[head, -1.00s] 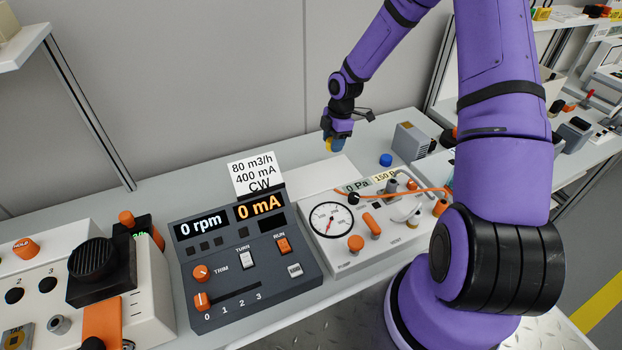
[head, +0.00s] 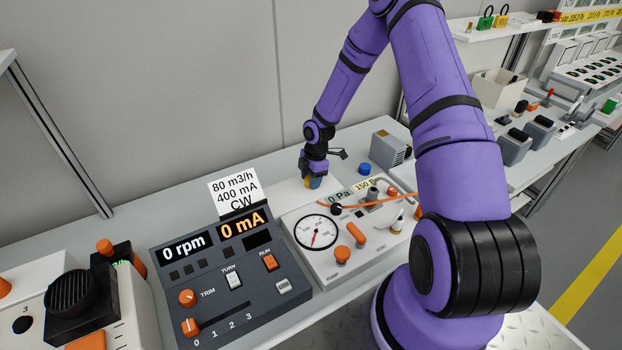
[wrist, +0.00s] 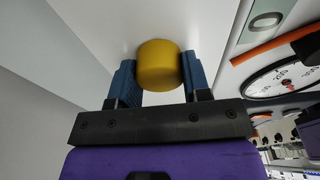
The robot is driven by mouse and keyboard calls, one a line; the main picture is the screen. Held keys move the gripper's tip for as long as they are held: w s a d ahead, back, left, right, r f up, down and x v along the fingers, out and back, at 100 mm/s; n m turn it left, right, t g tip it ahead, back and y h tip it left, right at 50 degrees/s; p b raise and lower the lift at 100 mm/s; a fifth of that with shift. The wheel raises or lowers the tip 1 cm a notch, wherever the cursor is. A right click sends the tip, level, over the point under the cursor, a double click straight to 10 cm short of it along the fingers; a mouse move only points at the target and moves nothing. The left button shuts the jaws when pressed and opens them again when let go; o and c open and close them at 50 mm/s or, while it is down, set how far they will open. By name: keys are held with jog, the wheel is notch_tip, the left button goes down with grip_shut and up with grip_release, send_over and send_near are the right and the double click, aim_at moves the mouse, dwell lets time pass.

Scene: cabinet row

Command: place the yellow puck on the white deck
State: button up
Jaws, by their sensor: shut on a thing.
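The yellow puck (head: 315,183) is between the blue fingers of my gripper (head: 312,178), low over the white deck (head: 273,194). The white deck is a flat pale plate behind the dial panel. In the wrist view the yellow puck (wrist: 159,65) is gripped between both fingers of my gripper (wrist: 158,80), with the pale deck surface (wrist: 105,28) behind it. I cannot tell whether the puck touches the deck.
The dial panel (head: 320,262) with an orange cable lies in front. A dark console (head: 225,285) with a white sign card (head: 233,189) is at left. The wall is behind.

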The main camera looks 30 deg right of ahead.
jog(key=shift+f, duration=0.1)
jog(key=o, duration=0.9)
